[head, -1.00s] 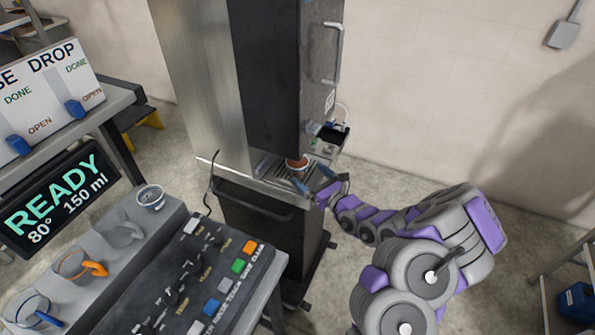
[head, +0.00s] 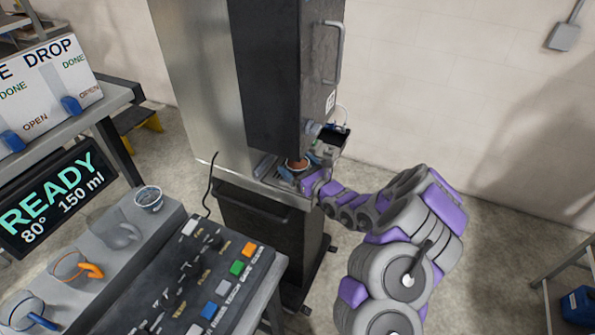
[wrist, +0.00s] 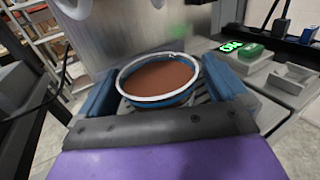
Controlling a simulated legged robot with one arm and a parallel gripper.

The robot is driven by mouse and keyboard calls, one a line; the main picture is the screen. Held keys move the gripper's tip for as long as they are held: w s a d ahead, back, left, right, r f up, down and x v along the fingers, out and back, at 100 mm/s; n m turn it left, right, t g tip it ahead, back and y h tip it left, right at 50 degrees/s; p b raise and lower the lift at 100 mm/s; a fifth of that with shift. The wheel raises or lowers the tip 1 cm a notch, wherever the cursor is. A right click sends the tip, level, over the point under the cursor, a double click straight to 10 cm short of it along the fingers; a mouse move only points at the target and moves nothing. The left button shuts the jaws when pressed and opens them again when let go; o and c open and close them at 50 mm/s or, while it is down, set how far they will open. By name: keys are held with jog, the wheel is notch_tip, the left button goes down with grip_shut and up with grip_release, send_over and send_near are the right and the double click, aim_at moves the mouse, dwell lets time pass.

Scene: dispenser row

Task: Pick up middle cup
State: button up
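A cup with a pale rim, full of brown liquid (head: 297,164), stands on the drip tray under the tall dark dispenser. In the wrist view this cup (wrist: 158,80) is upright, with bluish sides below the rim. My gripper (head: 301,160) has reached in at the tray. Its two blue fingers lie to either side of the cup in the wrist view (wrist: 160,72). The fingers look spread, with narrow gaps to the cup. The cup's lower part is hidden. The pictures do not show which cup counts as the middle one.
The dispenser body (head: 285,80) stands right above the cup. A small black box (head: 333,140) sits beside it. At the left, several cups, including an orange-handled one (head: 72,268), stand on a grey ledge near a button panel (head: 190,285).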

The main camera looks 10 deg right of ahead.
jog(key=c, duration=1.2)
jog(key=shift+o, duration=0.2)
jog(key=shift+r, duration=0.1)
